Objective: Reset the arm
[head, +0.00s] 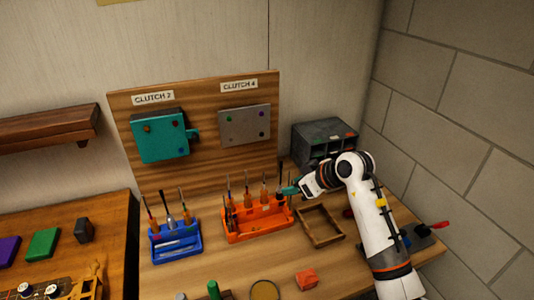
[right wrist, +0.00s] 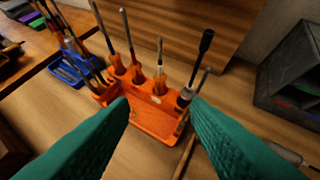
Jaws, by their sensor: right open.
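My right gripper (head: 291,190) is near the right end of the orange tool holder (head: 258,235) in the head view. In the right wrist view its two teal fingers (right wrist: 160,118) are wide apart with nothing held between them. The orange holder (right wrist: 155,122) shows beyond the fingertips, with several screwdrivers standing in its back row. A dark-handled tool (right wrist: 203,58) stands at the holder's right end, close to the right finger. My right arm reaches in from the right side of the bench. My left gripper is not in view.
A blue tool holder (head: 176,241) stands left of the orange one. A wooden tray (head: 341,238) lies to the right, with a dark drawer cabinet (head: 322,137) behind. A wooden board (head: 203,98) carries a teal box (head: 159,140) and a grey plate (head: 244,126).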

